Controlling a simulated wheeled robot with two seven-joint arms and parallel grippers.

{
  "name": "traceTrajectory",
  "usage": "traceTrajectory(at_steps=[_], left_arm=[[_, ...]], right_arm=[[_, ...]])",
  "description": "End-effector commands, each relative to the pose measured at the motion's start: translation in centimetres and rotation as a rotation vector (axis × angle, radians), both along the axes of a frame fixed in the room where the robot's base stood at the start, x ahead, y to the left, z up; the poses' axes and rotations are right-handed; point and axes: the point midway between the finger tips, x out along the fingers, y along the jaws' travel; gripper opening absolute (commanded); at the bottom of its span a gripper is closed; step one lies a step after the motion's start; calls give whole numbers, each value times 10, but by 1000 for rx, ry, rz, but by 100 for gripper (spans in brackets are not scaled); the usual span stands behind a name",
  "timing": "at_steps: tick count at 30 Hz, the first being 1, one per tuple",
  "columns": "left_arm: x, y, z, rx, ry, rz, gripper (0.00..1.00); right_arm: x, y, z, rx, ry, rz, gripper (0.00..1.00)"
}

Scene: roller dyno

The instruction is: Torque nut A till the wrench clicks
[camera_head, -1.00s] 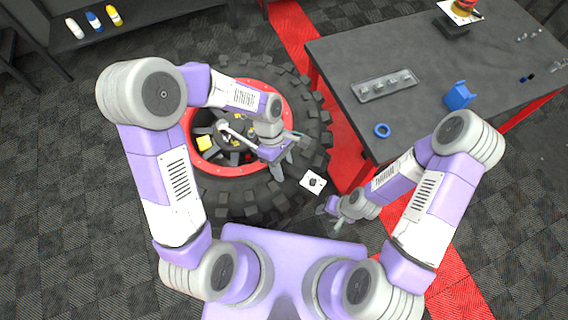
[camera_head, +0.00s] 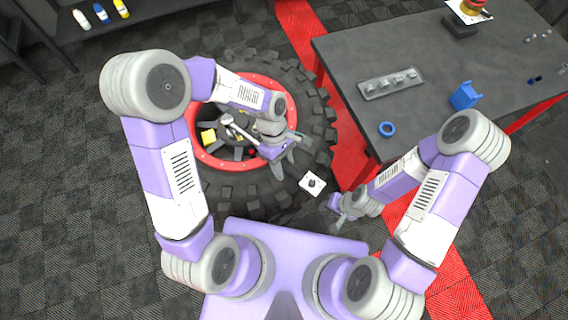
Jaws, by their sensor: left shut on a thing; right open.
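The large wheel has a black tyre (camera_head: 318,118) and a red rim (camera_head: 210,163). Silver spokes and a hub show inside the rim. My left gripper (camera_head: 284,150) is over the right part of the wheel, shut on the wrench (camera_head: 241,128). The wrench's pale head end lies over the hub and points up and left. The individual nuts, including nut A, are too small or hidden under the wrench and my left arm to tell apart. My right gripper (camera_head: 337,214) is open and empty, low between the wheel and the table.
A white card (camera_head: 312,184) with a dark mark is at the tyre's lower right. The dark table (camera_head: 430,115) on the right holds a grey tray (camera_head: 391,83), a blue ring (camera_head: 387,129) and a blue holder (camera_head: 465,96).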

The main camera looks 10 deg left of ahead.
Motion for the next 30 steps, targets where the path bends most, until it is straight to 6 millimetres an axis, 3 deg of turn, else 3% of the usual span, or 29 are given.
traceTrajectory(at_steps=[1, 30], left_arm=[[-10, 5, -4, 11, 30, -17, 0], [-21, 12, -4, 13, 30, -75, 0]], right_arm=[[0, 0, 0, 0, 0, 0, 43], [0, 0, 2, 0, 0, 0, 43]])
